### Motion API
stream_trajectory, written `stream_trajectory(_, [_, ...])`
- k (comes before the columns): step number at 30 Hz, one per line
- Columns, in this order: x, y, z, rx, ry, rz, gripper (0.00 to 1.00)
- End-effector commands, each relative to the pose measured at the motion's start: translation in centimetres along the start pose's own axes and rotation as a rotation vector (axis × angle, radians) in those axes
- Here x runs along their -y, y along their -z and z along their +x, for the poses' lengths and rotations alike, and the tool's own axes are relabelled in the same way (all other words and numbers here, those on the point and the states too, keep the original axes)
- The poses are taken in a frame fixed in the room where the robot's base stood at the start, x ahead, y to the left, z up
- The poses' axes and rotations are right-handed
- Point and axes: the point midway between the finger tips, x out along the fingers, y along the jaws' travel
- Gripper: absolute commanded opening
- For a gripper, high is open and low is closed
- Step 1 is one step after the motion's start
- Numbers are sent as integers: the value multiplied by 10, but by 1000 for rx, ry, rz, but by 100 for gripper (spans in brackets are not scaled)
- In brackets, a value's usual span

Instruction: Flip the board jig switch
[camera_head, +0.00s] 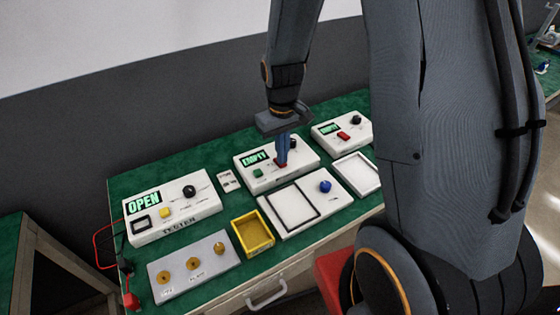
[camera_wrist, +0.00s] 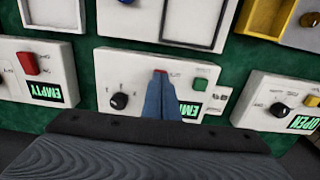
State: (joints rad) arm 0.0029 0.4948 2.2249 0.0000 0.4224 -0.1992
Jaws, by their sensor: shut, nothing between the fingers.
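The middle white box (camera_head: 258,184) has a lit EMPTY display (camera_head: 255,158), a green button (camera_head: 258,173), a black knob and a red switch. It stands behind a white plate (camera_head: 337,203) with a black square frame and a blue knob. My gripper (camera_head: 281,162) is shut and empty, pointing down at the red switch, whose edge shows beside the tips. In the wrist view the closed fingertips (camera_wrist: 161,76) cover most of the red switch (camera_wrist: 163,71). I cannot tell whether they touch it or which way it is set.
On the left is the TESTER box (camera_head: 175,208) with an OPEN display. On the right is a similar box (camera_head: 343,129) with a red switch (camera_head: 343,135). A yellow tray (camera_head: 241,240) and a grey plate with brass knobs (camera_head: 160,285) lie in front. A dark wall stands behind.

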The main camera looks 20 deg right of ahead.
Motion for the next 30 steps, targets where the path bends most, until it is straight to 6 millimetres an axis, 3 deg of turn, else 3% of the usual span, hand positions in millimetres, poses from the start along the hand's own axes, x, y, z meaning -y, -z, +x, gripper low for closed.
stream_trajectory(17, [0, 0, 5, -1, 0, 0, 0])
stream_trajectory(30, [0, 0, -24, -2, 0, 0, 0])
